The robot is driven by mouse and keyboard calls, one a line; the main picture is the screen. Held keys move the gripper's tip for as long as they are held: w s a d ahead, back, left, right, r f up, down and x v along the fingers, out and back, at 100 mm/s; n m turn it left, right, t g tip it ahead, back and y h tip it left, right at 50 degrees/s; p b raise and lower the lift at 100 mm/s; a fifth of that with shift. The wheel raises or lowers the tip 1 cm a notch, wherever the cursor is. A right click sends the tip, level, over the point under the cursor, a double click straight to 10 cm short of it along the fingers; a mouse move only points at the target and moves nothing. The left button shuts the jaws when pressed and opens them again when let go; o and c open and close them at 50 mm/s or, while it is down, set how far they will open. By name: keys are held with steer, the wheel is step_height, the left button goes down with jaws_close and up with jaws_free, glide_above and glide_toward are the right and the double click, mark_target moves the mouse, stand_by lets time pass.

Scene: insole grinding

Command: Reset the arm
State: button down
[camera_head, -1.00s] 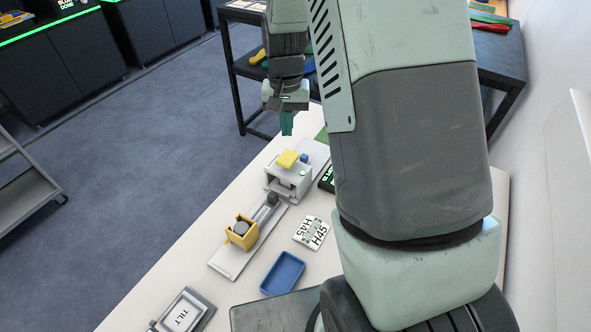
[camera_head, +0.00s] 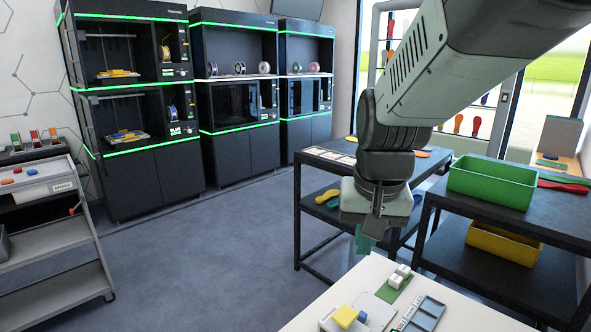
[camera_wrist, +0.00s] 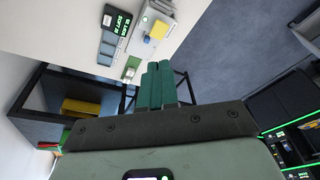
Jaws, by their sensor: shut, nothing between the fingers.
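My gripper (camera_head: 365,240) hangs from my raised arm in the head view, with its teal fingers pointing down over the far end of the white table. The fingers are shut with nothing between them. In the wrist view my gripper (camera_wrist: 155,84) also shows with its teal fingers side by side. It touches nothing that I can see. The white table (camera_head: 470,322) is below and to the right of it. A small machine with a yellow top (camera_head: 345,316) stands at the table's near edge in the head view, partly cut off.
A dark shelf table (camera_head: 312,232) stands behind my gripper. A green bin (camera_head: 492,182) and a yellow bin (camera_head: 503,243) sit on a dark rack at right. Black printer cabinets (camera_head: 230,165) line the back wall. A grey cart (camera_head: 55,252) is at left. The middle floor is clear.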

steer(key=s+r+n+t, duration=0.1)
steer(key=s+r, duration=0.2)
steer(key=s, duration=0.5)
steer(key=s+r+t, duration=0.2)
steer(key=s+r, duration=0.1)
steer(key=s, duration=0.5)
steer(key=shift+r+n, duration=0.35)
steer(key=shift+n, duration=0.05)
